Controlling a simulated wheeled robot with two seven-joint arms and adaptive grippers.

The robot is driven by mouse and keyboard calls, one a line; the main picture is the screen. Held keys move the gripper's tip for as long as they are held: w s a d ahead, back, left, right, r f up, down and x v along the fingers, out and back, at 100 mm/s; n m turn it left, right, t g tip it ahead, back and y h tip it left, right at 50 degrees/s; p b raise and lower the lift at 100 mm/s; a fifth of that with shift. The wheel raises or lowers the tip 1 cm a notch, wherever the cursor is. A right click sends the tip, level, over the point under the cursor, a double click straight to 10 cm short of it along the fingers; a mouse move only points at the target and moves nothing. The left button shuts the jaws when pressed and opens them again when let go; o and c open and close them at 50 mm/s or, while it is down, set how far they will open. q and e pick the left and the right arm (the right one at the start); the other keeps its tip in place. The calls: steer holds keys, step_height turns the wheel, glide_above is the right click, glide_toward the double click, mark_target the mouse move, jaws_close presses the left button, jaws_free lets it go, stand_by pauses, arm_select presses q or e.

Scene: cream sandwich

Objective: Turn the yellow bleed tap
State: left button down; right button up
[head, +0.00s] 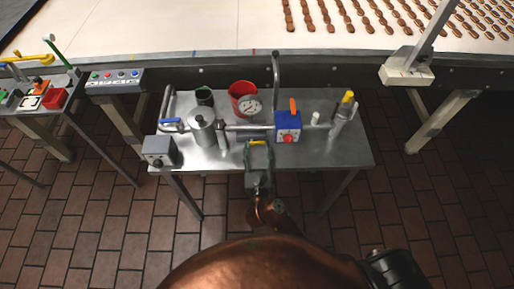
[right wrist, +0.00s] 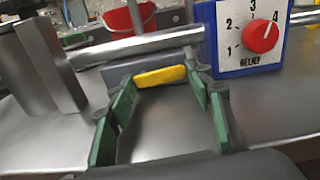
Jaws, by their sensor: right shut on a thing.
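The yellow bleed tap (head: 258,142) is a small flat lever at the front of the steel bench, below the horizontal pipe. It also shows in the right wrist view (right wrist: 160,76), lying roughly level, tilted slightly up to the right. My right gripper (head: 258,148) reaches it from the front. In the right wrist view its green-padded fingers (right wrist: 160,92) stand at both ends of the lever and are shut on it. The tap's stem is hidden. My left gripper is not in view.
A blue relief box (head: 288,126) with a red knob (right wrist: 259,36) stands close right of the tap. A steel cylinder (head: 202,129), a gauge (head: 250,106) and a red bucket (head: 239,89) are nearby. A grey box (head: 158,151) sits at the bench's left. A conveyor (head: 200,30) runs behind.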

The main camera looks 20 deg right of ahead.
steer(key=shift+m, duration=0.5)
steer(key=o, duration=1.2)
steer(key=shift+f, duration=0.1)
steer(key=shift+c, duration=0.2)
steer(key=v, duration=1.2)
